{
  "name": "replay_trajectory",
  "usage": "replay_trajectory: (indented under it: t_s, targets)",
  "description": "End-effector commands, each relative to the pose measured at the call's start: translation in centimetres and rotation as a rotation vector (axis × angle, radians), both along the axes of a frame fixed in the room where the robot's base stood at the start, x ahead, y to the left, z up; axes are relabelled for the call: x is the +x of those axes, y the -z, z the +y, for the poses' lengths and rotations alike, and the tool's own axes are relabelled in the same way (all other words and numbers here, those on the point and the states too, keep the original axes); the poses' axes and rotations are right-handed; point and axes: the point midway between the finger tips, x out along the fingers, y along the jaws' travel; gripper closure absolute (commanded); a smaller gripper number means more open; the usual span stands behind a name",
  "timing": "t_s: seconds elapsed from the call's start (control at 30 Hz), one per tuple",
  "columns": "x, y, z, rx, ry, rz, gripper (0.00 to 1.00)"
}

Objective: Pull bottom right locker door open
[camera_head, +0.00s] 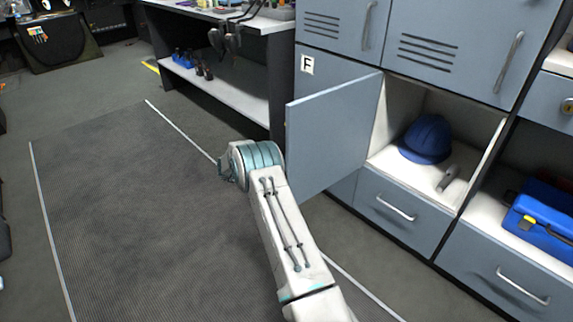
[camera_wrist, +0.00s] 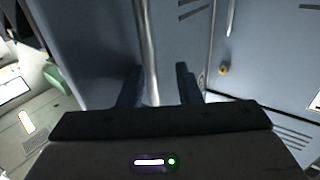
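The grey-blue locker door (camera_head: 325,135) stands swung wide open on its left edge in the head view. Its open compartment (camera_head: 398,112) shows a white interior with a blue helmet (camera_head: 427,139) and a small grey cylinder (camera_head: 447,178). In the wrist view my gripper (camera_wrist: 158,88) has its two dark fingers apart. A vertical metal handle (camera_wrist: 146,40) on a grey-blue door panel passes between them, nearer the left finger. I cannot tell whether a finger touches it. My gripper is hidden in the head view.
Closed upper lockers (camera_head: 455,45) with handles sit above the compartment, and a closed drawer (camera_head: 400,212) sits below. A blue toolbox (camera_head: 545,218) is at the right. A workbench (camera_head: 225,85) stands behind the door. The dark floor mat (camera_head: 140,220) is clear at the left.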

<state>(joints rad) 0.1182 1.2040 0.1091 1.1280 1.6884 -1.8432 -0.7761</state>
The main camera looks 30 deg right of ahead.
Motion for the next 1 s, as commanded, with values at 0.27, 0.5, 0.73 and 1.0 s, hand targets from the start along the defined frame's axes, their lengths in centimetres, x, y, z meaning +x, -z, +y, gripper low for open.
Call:
replay_trajectory:
  t_s: [0.27,0.5,0.73,1.0]
  targets:
    - [0.4,0.1,1.4,0.005,-0.019,0.002,0.68]
    - [1.0,0.0,3.1,0.006,-0.021,0.001,0.68]
    - [2.6,0.0,7.7,0.005,-0.019,0.0,0.68]
    - [4.2,0.1,12.0,0.004,-0.015,0.001,0.68]
